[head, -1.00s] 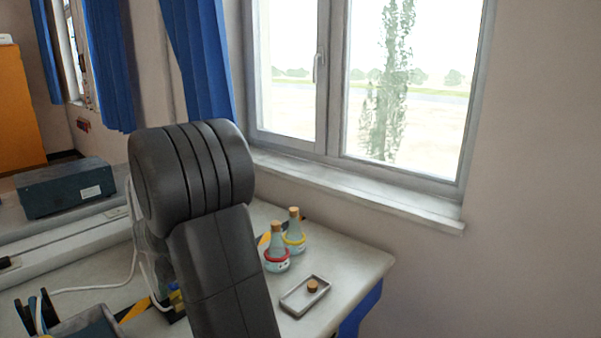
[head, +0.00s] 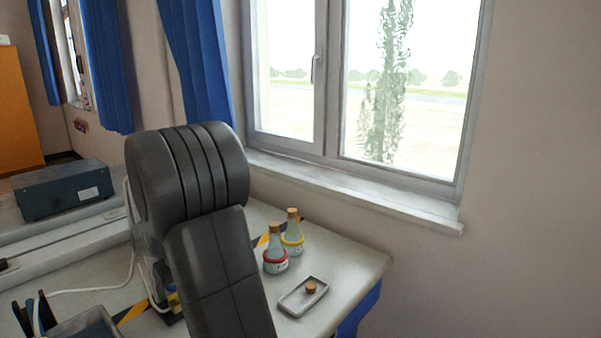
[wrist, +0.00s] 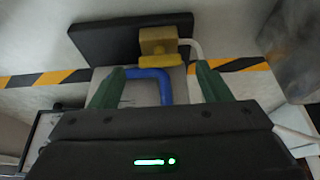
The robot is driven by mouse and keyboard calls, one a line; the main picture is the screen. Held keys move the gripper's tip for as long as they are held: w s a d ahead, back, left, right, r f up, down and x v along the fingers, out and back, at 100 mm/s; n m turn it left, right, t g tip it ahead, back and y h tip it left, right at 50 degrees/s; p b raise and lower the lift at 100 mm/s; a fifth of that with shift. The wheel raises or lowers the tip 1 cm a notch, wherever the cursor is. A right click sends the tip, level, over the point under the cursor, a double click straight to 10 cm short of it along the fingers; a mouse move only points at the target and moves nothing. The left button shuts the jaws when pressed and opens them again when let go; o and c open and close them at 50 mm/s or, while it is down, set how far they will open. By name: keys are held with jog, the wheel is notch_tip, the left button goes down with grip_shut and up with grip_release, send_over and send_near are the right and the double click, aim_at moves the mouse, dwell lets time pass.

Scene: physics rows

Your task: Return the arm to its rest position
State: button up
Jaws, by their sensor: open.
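My arm stands large and dark in the middle of the head view, bent at a thick ribbed joint, and it hides part of the table behind it. My gripper (wrist: 160,88) shows in the wrist view with two green fingers spread apart and nothing between the tips touching them. Beyond the fingers is a dark block (wrist: 105,38) with a brass-coloured fitting (wrist: 158,40), a yellow part and a blue bent handle (wrist: 150,73). The gripper itself is not visible in the head view.
Two corked flasks, one with a red ring (head: 275,255) and one with a yellow ring (head: 292,235), stand on the table right of my arm. A small tray (head: 290,303) holding a cork lies nearer. A dark box (head: 62,190) sits at left. Yellow-black tape (wrist: 45,78) crosses the table.

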jog(key=v, duration=1.2)
jog(key=x, duration=1.4)
jog(key=shift+f, duration=0.25)
jog(key=shift+s+m+t, duration=0.1)
jog(key=shift+m+t, duration=0.2)
jog(key=shift+m, duration=0.4)
jog(key=shift+s+a+m+t+h+b, duration=0.15)
jog(key=shift+m+h+b, duration=0.25)
jog(key=shift+m+b, duration=0.5)
jog(key=shift+w+a+m+t+h+b, duration=0.1)
jog(key=shift+m+t+h+b, duration=0.25)
jog(key=shift+m, duration=0.85)
jog(key=s+d+r+m+g+p, duration=0.1)
jog(key=s+d+r+m, duration=0.1)
jog(key=r, duration=0.9)
jog(key=shift+s+d, duration=0.7)
jog(key=shift+s, duration=0.15)
jog(key=shift+h, duration=0.25)
